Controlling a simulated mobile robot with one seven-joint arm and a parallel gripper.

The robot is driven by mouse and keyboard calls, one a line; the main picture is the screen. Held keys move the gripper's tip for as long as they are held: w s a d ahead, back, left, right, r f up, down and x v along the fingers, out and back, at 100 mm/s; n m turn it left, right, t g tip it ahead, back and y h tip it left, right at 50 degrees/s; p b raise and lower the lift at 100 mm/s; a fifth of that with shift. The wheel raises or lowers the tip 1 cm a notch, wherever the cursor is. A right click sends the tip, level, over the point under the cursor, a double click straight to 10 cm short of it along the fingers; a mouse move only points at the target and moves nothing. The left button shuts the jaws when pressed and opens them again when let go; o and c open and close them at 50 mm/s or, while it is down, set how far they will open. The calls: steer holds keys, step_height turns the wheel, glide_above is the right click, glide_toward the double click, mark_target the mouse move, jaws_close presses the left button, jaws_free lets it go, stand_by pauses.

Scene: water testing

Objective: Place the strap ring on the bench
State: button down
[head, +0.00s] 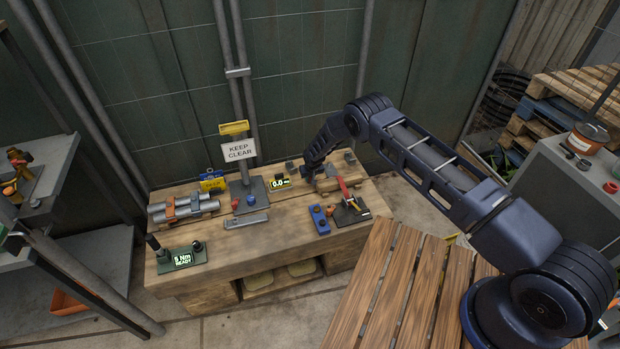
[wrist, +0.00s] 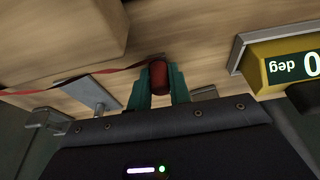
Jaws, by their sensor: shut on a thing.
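My gripper (wrist: 158,88) has its two teal fingers closed on a dark red rounded piece (wrist: 158,74), which I take to be the strap ring. A thin red strap (wrist: 70,83) runs left from near it in the wrist view. The piece is close to the wooden bench surface (wrist: 190,40); I cannot tell if it touches. In the head view my gripper (head: 311,178) reaches down to the back right of the bench (head: 240,236), and the held piece is too small to make out. A red strap (head: 343,187) shows just right of it.
A yellow angle display (wrist: 285,65) stands right of my gripper in the wrist view. A wooden block (wrist: 65,30) is at upper left. On the bench are a blue block (head: 319,220), a green torque reader (head: 182,258), pipes (head: 183,208) and a post with a sign (head: 238,150).

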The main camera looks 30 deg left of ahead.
steer(key=c, duration=1.3)
jaws_free()
steer(key=shift+r, duration=0.5)
steer(key=v, duration=1.1)
steer(key=shift+s, duration=0.15)
steer(key=shift+d+r, duration=0.1)
